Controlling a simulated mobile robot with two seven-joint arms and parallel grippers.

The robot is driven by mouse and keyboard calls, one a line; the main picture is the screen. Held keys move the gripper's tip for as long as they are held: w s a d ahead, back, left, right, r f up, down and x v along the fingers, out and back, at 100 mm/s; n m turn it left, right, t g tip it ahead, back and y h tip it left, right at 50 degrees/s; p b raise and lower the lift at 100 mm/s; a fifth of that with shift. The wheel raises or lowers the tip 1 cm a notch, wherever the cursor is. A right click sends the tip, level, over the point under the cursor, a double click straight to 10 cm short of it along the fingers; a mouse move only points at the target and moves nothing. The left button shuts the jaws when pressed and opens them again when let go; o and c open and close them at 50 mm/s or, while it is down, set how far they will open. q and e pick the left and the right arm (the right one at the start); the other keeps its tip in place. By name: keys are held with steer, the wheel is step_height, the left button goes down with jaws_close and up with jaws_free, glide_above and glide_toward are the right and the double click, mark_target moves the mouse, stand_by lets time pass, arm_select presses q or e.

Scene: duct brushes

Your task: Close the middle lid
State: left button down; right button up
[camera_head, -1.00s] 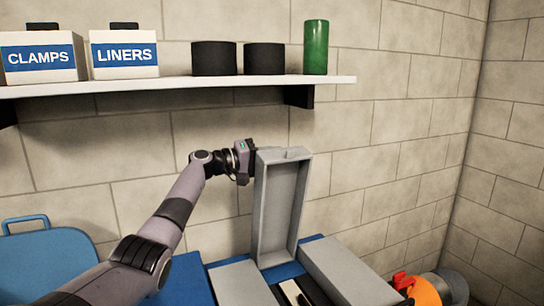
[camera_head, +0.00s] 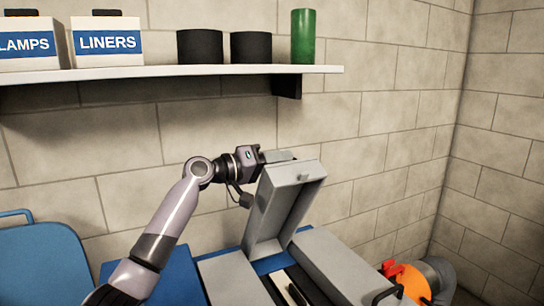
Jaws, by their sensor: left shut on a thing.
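My right gripper is not in view.
Grey closed lids lie left (camera_head: 235,283) and right (camera_head: 345,268) of the middle compartment on a blue chest. A shelf (camera_head: 180,73) with boxes and cans runs above. An orange object (camera_head: 410,280) stands at the right. A blue panel (camera_head: 45,265) is at the left.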

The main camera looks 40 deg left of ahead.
arm_select(q)
steer(key=s+d+f+m+b, duration=0.1)
steer(key=s+d+f+m, duration=0.2)
steer(key=d, duration=0.5)
steer(key=shift+s+d+f, duration=0.25)
steer(key=shift+s+f, duration=0.4)
steer(key=shift+s, duration=0.05)
steer(key=c, duration=1.2)
jaws_free()
steer(key=shift+a, duration=0.1)
steer(key=shift+o, duration=0.2)
steer(key=shift+r, duration=0.1)
